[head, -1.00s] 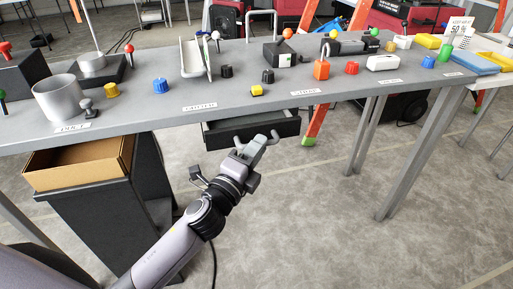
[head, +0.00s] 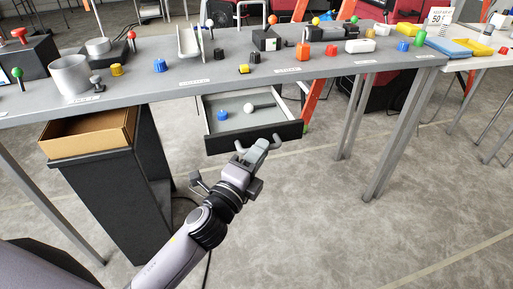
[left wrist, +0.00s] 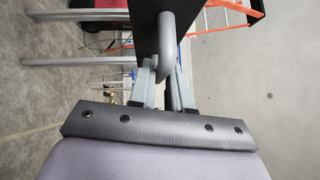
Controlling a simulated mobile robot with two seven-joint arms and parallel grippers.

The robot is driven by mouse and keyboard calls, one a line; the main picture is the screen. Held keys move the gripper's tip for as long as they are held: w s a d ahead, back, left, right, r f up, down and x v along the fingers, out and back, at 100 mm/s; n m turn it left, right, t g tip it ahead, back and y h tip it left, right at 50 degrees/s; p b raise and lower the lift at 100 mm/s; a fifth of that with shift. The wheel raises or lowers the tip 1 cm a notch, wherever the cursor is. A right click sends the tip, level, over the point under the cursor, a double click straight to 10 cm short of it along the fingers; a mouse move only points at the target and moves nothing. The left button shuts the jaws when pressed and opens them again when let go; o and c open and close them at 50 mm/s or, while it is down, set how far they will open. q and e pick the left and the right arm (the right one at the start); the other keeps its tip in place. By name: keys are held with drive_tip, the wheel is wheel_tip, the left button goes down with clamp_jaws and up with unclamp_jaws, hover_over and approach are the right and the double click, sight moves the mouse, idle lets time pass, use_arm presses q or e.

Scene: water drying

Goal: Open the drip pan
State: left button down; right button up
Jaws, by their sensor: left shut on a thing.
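The drip pan is a drawer (head: 250,137) with a black front under the grey table. It is pulled out, and its pale inside shows in the head view. A blue knob (head: 222,115), a white ball (head: 248,108) and a white and black piece (head: 262,106) lie in it. My left gripper (head: 257,147) is shut on the drawer's grey bar handle at the front. In the left wrist view the fingers (left wrist: 168,82) close around the curved handle (left wrist: 167,55), against the dark drawer front (left wrist: 146,30). My right gripper is not in view.
The grey table (head: 210,80) above holds a metal cup (head: 70,76), coloured knobs and small boxes. A black bin with a cardboard box (head: 88,135) stands left of the drawer. Table legs (head: 405,130) stand at the right. The floor in front is clear.

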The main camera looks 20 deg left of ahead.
use_arm(q)
drive_tip(key=shift+s+d, duration=0.55)
drive_tip(key=shift+s, duration=0.3)
drive_tip(key=c, duration=1.1)
unclamp_jaws()
drive_tip(key=shift+s, duration=0.1)
drive_tip(key=shift+b+v, duration=0.45)
drive_tip(key=shift+v, duration=3.05)
drive_tip(key=shift+f, duration=0.1)
